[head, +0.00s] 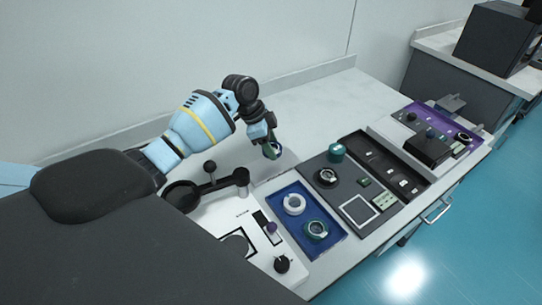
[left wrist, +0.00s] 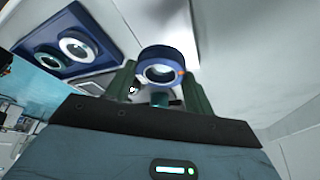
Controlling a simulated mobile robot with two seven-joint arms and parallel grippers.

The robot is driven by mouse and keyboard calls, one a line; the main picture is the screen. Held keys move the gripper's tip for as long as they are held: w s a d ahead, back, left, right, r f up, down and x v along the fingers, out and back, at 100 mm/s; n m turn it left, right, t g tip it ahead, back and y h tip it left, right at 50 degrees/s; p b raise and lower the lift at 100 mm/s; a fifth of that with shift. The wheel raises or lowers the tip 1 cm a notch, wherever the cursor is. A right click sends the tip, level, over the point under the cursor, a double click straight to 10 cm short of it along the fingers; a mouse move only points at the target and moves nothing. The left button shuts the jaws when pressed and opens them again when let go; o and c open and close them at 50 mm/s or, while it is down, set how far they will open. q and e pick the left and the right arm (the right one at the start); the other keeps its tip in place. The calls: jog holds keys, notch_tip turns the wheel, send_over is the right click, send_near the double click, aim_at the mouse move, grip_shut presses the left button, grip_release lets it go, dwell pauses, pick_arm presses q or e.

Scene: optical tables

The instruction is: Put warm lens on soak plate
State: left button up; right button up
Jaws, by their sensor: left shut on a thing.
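My left gripper (head: 268,143) is shut on a lens in a blue ring (head: 272,151), held above the back of the white table. The left wrist view shows this lens (left wrist: 163,70) upright between the fingertips, with a small orange mark on its ring. No label names the soak plate. A dark panel with a white-outlined square plate (head: 358,209) stands right of the blue tray, apart from my gripper. A white unit (head: 214,211) at the front left has another dark-edged square, partly hidden. My right gripper is not in view.
A blue tray (head: 338,250) holds a white-ringed lens (head: 293,204) and a teal-ringed lens (head: 316,230). A teal knob (head: 337,152) and a black ring (head: 326,178) stand on the dark panel. A dark arm on a post (head: 242,183) rises near my gripper. The back of the table is clear.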

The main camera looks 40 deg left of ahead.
aim_at(271, 164)
pick_arm(q)
jog(key=shift+f, duration=2.45)
jog(key=shift+f, duration=0.2)
jog(key=o, duration=1)
jog(key=shift+r, duration=0.1)
jog(key=shift+r, duration=0.25)
jog(key=v, duration=1.1)
jog(key=shift+s+a+r+p, duration=0.2)
jog(key=shift+r+p, duration=0.1)
jog(key=shift+p, duration=0.05)
